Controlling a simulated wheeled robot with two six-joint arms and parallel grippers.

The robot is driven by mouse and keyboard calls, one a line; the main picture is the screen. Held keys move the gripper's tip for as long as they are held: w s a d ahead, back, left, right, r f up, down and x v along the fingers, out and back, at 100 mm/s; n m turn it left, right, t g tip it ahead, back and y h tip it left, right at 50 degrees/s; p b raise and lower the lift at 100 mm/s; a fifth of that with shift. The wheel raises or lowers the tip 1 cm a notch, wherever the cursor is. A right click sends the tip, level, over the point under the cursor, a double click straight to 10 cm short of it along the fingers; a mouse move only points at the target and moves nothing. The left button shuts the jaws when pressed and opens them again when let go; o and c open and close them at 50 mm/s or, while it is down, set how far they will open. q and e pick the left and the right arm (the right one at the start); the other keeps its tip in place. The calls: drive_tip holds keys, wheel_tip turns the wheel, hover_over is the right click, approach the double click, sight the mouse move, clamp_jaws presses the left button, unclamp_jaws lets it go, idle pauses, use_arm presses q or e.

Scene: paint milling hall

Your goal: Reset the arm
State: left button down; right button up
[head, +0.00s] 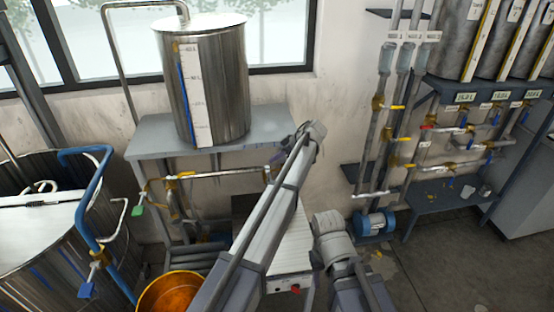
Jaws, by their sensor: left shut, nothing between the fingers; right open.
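A long grey link of one of my arms rises from the bottom centre to a rounded joint in front of the bench. Part of my other arm, with a rounded grey joint, shows low and right of centre. I cannot make out the fingers of either gripper. No held object shows.
A steel tank (213,85) stands on a grey bench (150,138) by the window. A large steel vat (45,235) with blue pipe is at left; an orange bucket (172,293) is at the bottom. A blue pump (375,223) sits below valved pipes. Floor at lower right is clear.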

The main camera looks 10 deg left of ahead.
use_arm(q)
drive_tip(key=s+a+f+m+g+h, duration=0.1)
drive_tip(key=s+f+m+h, duration=0.3)
drive_tip(key=s, duration=0.9)
drive_tip(key=s+m+h, duration=0.1)
drive_tip(key=s+m, duration=0.5)
drive_tip(key=s, duration=0.7)
drive_tip(key=s+a+f+m+g+h, duration=0.1)
drive_tip(key=s+f+m+h, duration=0.2)
drive_tip(key=s, duration=0.9)
drive_tip(key=s+d+f+m+y+b, duration=0.1)
drive_tip(key=s+d+f+m+b, duration=0.4)
drive_tip(key=d+f+b, duration=0.5)
drive_tip(key=shift+s+d+g+b, duration=0.35)
drive_tip(key=shift+d+g+b, duration=0.1)
drive_tip(key=shift+b, duration=0.25)
